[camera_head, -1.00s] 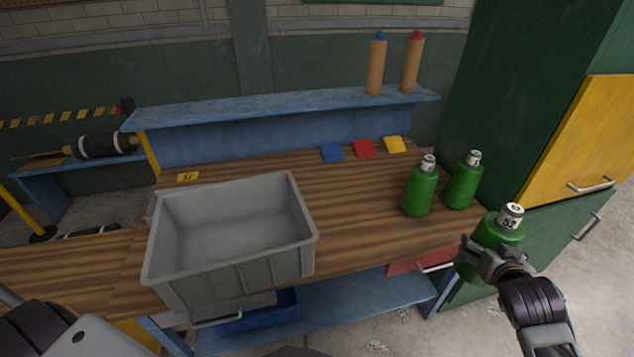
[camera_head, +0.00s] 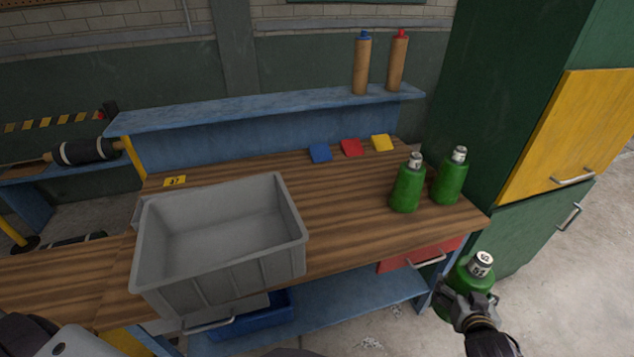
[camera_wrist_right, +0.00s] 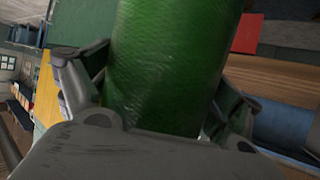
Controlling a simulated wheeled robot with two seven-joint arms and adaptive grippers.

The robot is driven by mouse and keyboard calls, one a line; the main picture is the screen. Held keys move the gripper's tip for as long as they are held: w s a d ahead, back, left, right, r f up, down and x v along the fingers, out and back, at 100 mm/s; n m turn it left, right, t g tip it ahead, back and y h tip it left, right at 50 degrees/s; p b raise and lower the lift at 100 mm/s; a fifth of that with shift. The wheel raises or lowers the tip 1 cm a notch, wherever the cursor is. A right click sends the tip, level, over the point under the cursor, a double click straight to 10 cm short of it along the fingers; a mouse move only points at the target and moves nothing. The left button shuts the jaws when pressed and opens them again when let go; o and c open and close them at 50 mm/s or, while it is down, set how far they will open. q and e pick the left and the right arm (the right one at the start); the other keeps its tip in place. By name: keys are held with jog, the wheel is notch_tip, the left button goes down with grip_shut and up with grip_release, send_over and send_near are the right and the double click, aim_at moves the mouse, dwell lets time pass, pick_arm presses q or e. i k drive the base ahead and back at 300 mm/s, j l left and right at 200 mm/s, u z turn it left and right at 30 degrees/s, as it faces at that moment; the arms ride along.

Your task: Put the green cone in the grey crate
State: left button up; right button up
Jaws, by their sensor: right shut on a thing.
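My right gripper (camera_head: 468,303) is shut on a green bottle-shaped thing (camera_head: 459,274) with a white numbered cap, held in front of the bench's right end, off the bench. In the right wrist view the green body (camera_wrist_right: 170,65) fills the middle between the fingers. The grey crate (camera_head: 222,285) stands on the bench at the left and looks empty. Two similar green bottles, a left one (camera_head: 407,188) and a right one (camera_head: 450,178), stand upright at the bench's right end. No plain cone shape shows. My left gripper is not in view.
The wooden bench (camera_head: 335,215) is clear between crate and bottles. Blue, red and yellow squares (camera_head: 351,147) lie at its back. A blue shelf (camera_head: 270,104) holds two tan tubes. A green cabinet (camera_head: 545,225) stands at the right; a red drawer (camera_head: 400,265) is under the bench.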

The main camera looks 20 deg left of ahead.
aim_at(204, 263)
jog(key=k+l+u, duration=0.15)
jog(key=l+u, duration=0.15)
jog(key=u, duration=0.2)
jog(key=k+l+u, duration=0.15)
jog(key=u, duration=0.3)
jog(key=k+l+u, duration=0.25)
jog(key=u, duration=0.25)
jog(key=k+l+u, duration=0.1)
jog(key=u, duration=0.35)
jog(key=k+u, duration=0.35)
jog(key=u, duration=0.15)
jog(key=k+j+u, duration=0.15)
jog(key=u, duration=0.3)
jog(key=k+j, duration=0.05)
